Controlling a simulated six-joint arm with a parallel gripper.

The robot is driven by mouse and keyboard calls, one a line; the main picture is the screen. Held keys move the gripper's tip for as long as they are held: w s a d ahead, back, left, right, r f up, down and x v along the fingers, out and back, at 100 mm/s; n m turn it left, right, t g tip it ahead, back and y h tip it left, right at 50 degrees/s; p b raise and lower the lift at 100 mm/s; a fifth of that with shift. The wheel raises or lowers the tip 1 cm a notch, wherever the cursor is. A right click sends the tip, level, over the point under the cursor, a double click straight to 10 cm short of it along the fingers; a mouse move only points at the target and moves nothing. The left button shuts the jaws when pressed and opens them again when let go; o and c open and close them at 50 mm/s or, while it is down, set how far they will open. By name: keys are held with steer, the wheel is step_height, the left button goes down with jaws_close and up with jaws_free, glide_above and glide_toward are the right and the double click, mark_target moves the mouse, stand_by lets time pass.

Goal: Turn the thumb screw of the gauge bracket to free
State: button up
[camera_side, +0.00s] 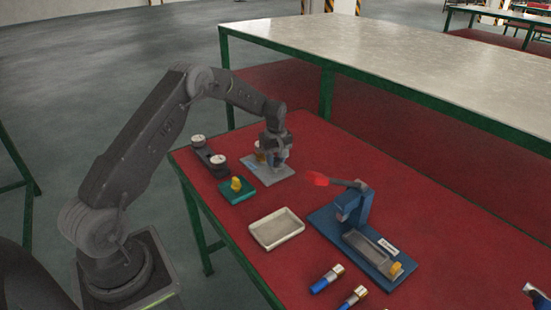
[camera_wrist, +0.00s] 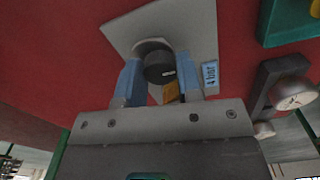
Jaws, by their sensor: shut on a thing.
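My gripper (camera_side: 273,160) points down over the pale grey plate (camera_side: 289,170) at the table's far left. In the wrist view my gripper (camera_wrist: 158,78) has its two blue fingers closed in around a dark round part (camera_wrist: 159,70), with an orange-yellow piece (camera_wrist: 172,92) between them. I take what it grips to be the thumb screw; which of these two parts is the screw is not clear. The plate (camera_wrist: 197,28) shows beyond, with a pale ring behind the dark part. A blue "4 bar" label (camera_wrist: 210,76) is beside the right finger. The fingers partly hide the bracket; the thread is hidden.
A pale tray (camera_side: 277,229), blue fixture (camera_side: 357,240) and blue-and-metal cylinders (camera_side: 327,279) are nearer. Red table surface is clear behind the fixture.

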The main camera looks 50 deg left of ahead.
mark_target(276, 159)
steer(key=o, duration=0.9)
step_height(276, 159, up, 14)
steer(key=shift+f, duration=0.1)
stand_by(0.3)
steer(key=s+d+r+m+t, duration=0.3)
steer(key=s+d+r+m, duration=0.4)
steer(key=s+d+r, duration=0.55)
steer(key=s+d+m+t, duration=0.1)
steer(key=s+d+m, duration=0.2)
steer(key=s, duration=0.3)
steer(key=s+d+m, duration=0.3)
steer(key=s+d, duration=0.1)
steer(key=s, duration=0.2)
steer(key=s+d+m+t, duration=0.1)
steer(key=s+d+m, duration=0.1)
steer(key=s+d, duration=0.2)
steer(key=shift+s+d+f+m+t, duration=0.15)
steer(key=shift+s+f+m, duration=0.05)
steer(key=shift+s, duration=0.6)
steer(key=shift+s+d+f+m+t, duration=0.1)
steer(key=shift+s+f+m+t, duration=0.1)
steer(key=shift+s, duration=0.6)
